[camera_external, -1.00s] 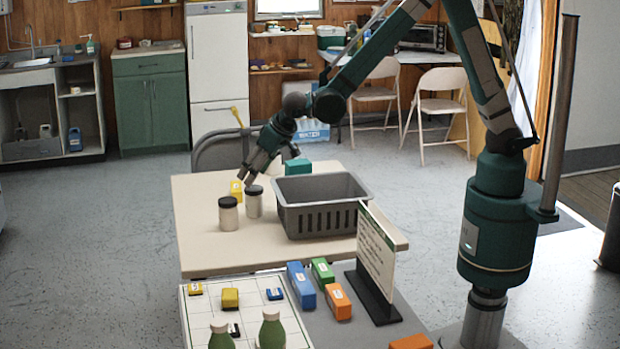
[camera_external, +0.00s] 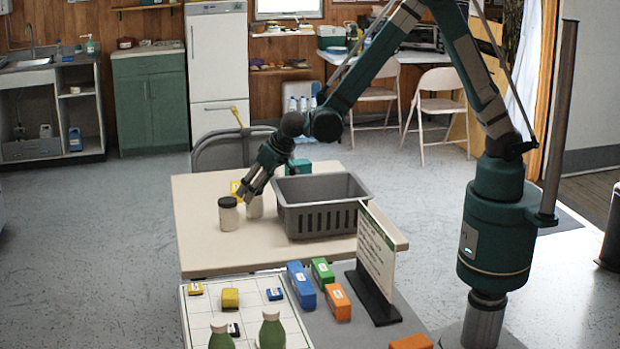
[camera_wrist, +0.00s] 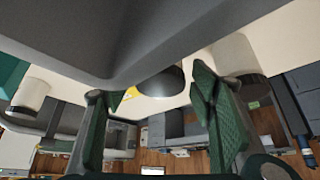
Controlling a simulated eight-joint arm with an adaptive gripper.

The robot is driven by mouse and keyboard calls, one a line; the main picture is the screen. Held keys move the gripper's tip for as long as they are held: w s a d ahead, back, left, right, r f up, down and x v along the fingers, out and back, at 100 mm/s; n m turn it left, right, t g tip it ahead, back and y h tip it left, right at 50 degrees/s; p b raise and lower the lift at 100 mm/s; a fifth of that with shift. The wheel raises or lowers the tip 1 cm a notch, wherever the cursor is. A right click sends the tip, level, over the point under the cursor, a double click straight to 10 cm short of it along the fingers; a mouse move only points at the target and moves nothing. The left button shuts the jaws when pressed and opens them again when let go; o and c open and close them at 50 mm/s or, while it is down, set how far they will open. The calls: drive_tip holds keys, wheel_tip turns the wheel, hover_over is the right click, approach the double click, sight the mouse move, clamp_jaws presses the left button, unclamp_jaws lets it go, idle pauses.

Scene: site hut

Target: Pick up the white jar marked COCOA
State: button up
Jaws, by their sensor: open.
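Two white jars with black lids stand upright on the beige table in the external view, the front jar (camera_external: 229,216) and the back jar (camera_external: 254,207). No lettering is readable, so I cannot tell which is marked COCOA. My gripper (camera_external: 243,194) points down at the back jar and covers its lid. In the wrist view my gripper (camera_wrist: 150,84) has its fingers apart, with a dark round lid (camera_wrist: 160,84) showing between them. A white jar (camera_wrist: 233,55) with a dark lid stands beyond the right finger. I cannot tell whether the fingers touch anything.
A grey crate (camera_external: 322,220) stands close right of the jars; its wall (camera_wrist: 110,35) fills the upper wrist view. A yellow block (camera_external: 235,187) and a teal block (camera_external: 300,166) are behind. A sign (camera_external: 376,255) stands in front right. The table's front left is clear.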

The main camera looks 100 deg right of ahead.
drive_tip(key=shift+b+x, duration=0.75)
drive_tip(key=shift+x, duration=2.3)
drive_tip(key=c, duration=1.2)
drive_tip(key=shift+c, duration=0.5)
drive_tip(key=shift+r+p, duration=1.25)
drive_tip(key=shift+r, duration=3.75)
